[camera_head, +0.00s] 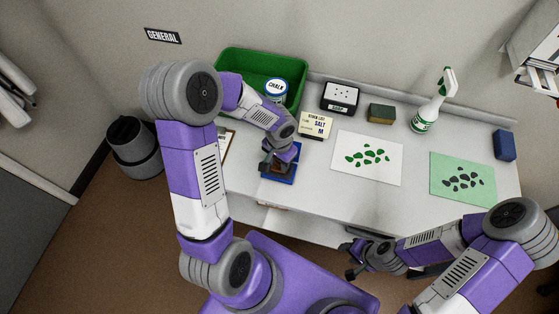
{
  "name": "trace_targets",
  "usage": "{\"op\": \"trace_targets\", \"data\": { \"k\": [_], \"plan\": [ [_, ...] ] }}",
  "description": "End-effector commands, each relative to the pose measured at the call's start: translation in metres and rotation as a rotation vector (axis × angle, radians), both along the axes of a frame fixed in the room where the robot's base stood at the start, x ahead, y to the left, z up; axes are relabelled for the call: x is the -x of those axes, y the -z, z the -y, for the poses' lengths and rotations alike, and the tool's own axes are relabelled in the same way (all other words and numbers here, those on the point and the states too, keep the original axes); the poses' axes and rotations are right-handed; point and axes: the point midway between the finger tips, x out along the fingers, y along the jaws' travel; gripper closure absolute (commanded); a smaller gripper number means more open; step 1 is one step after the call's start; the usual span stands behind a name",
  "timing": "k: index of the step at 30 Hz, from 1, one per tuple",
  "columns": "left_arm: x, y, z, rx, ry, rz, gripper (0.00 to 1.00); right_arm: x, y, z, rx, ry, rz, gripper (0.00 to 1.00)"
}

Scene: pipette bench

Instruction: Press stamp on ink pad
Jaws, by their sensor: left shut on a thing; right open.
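A blue ink pad (292,172) lies near the front edge of the white bench, left of its middle. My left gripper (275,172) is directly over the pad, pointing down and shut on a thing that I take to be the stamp. The gripper hides most of that thing, and I cannot tell whether its face touches the pad. My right gripper (349,262) is open and empty, low in front of the bench's front edge.
A green bin (232,62) with a chalk jar (276,88) stands behind. Along the back are a soap box (341,98), sponge (381,113) and spray bottle (427,115). A salt card (315,125), white sheet (390,144) and green sheet (440,164) lie rightward.

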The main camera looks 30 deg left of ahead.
Motion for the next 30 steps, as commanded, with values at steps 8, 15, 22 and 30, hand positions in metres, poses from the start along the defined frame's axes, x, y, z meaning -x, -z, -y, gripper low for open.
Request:
{"op": "trace_targets", "data": {
  "k": [8,15,22,30],
  "plan": [
    [0.0,0.002,0.0,0.0,0.0,0.0,0.95,0.0,0.002,0.0,0.0,0.0,0.0,0.52],
    [0.0,0.001,0.0,0.0,0.0,0.0,0.95,0.0,0.001,0.0,0.0,0.0,0.0,0.52],
    [0.0,-0.015,0.0,0.0,0.0,0.001,0.95,0.0,-0.011,0.0,0.0,0.0,0.0,0.52],
    [0.0,-0.037,0.0,0.0,0.0,0.001,0.95,0.0,-0.028,0.0,0.0,0.0,0.0,0.52]
  ]
}}
